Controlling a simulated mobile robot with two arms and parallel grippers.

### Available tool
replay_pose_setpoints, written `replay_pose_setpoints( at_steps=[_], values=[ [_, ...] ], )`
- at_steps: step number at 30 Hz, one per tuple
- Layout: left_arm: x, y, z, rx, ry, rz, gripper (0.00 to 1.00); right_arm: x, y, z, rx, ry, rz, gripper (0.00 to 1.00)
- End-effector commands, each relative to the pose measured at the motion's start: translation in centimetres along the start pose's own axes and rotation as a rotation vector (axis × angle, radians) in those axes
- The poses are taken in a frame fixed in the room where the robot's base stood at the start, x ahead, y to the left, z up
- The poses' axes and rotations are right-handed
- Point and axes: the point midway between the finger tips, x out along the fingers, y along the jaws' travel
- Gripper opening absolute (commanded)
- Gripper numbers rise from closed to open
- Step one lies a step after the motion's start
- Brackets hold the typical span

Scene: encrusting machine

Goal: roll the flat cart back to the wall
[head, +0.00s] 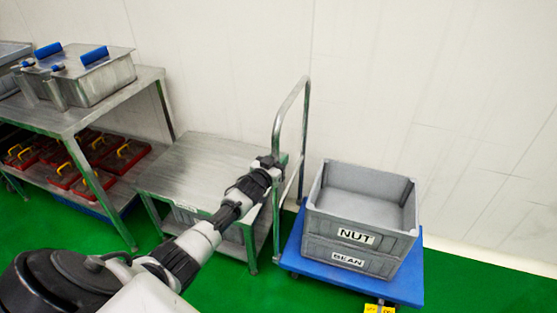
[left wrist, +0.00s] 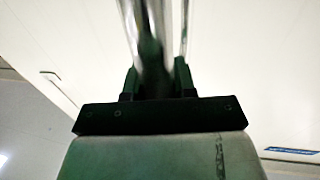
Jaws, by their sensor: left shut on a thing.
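The flat cart has a blue deck (head: 395,280) and an upright metal hoop handle (head: 305,115) at its left end. It stands close to the white wall. My left gripper (head: 277,165) is shut on the near post of the handle. In the left wrist view the gripper (left wrist: 157,82) has its fingers on either side of a shiny metal post (left wrist: 150,35). Two stacked grey crates sit on the deck: the upper one is labelled NUT (head: 356,236), the lower one BEAN (head: 348,259). My right gripper is not in view.
A low metal table (head: 195,160) stands left of the cart. A taller metal shelf (head: 115,90) further left holds steel containers and red boxes with yellow handles. A yellow tag (head: 378,308) shows at the cart's front edge. Green floor is open at the lower right.

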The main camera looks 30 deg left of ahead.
Motion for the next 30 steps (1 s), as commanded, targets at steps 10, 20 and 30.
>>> replay_pose_setpoints(
  at_steps=[10,20,30],
  values=[
    [0.1,-0.2,-0.3,0.001,0.003,-0.003,0.52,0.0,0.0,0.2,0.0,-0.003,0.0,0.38],
    [-0.2,-0.1,-0.2,0.0,0.001,-0.002,0.52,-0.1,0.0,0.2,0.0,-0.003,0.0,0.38],
    [-5.1,-0.1,-0.3,0.0,0.0,-0.001,0.52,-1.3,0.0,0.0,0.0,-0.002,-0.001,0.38]
  ],
)
